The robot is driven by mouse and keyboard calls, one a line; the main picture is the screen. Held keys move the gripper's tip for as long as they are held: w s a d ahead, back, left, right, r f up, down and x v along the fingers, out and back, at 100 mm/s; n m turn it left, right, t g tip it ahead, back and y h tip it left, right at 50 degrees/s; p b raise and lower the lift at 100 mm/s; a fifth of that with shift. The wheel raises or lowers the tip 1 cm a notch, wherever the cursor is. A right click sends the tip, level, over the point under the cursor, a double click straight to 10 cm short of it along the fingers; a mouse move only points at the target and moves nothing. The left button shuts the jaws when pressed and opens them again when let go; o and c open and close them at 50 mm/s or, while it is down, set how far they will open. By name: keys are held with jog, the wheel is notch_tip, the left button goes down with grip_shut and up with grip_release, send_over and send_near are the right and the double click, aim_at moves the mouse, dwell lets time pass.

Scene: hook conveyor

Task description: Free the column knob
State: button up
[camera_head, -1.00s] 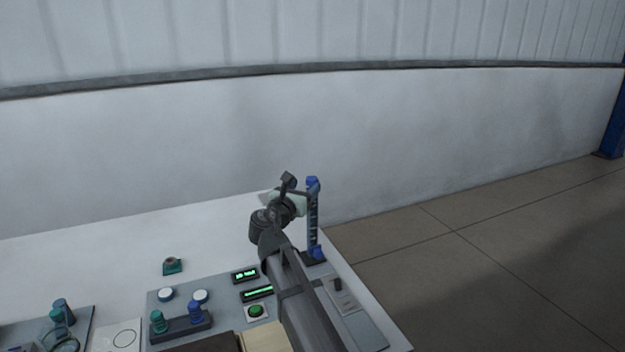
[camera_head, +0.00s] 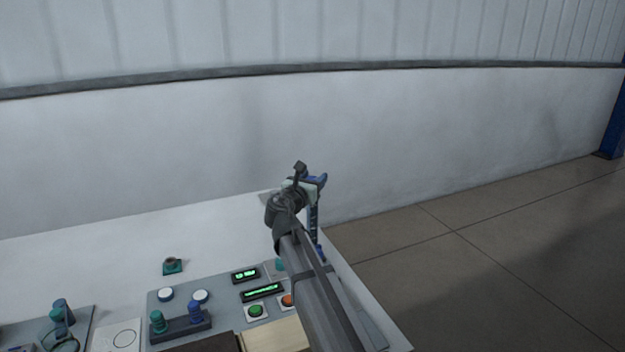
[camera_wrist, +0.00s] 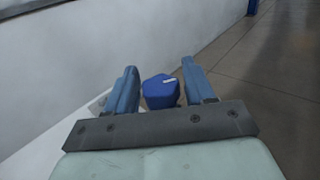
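The column knob (camera_wrist: 160,94) is a blue faceted knob with a small white mark on its top, seen from above in the wrist view. My gripper (camera_wrist: 161,73) is open, with one blue finger on each side of the knob and a narrow gap visible on both sides. I cannot tell how deep the fingers reach. In the head view, my gripper is at the top of the dark column (camera_head: 313,217), at the table's far right corner. My arm and hand hide part of the column, and knob and fingers blend there.
The control panel (camera_head: 225,285) left of my arm holds two green displays, a green button (camera_head: 255,311) and a partly hidden orange button (camera_head: 288,300). Blue and teal knobs (camera_head: 195,312) stand on a dark base. The white table (camera_head: 100,248) has free room behind.

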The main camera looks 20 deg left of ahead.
jog(key=c, duration=0.7)
jog(key=shift+d+n+y, duration=0.1)
jog(key=shift+n+y, duration=0.2)
jog(key=shift+y, duration=0.2)
jog(key=shift+n+y, duration=0.6)
jog(key=shift+y, duration=0.3)
jog(key=shift+n+g+y, duration=0.7)
jog(key=shift+n+y, duration=0.7)
jog(key=shift+y, duration=0.9)
jog(key=o, duration=0.9)
jog(key=shift+a, duration=0.2)
jog(key=shift+o, duration=0.2)
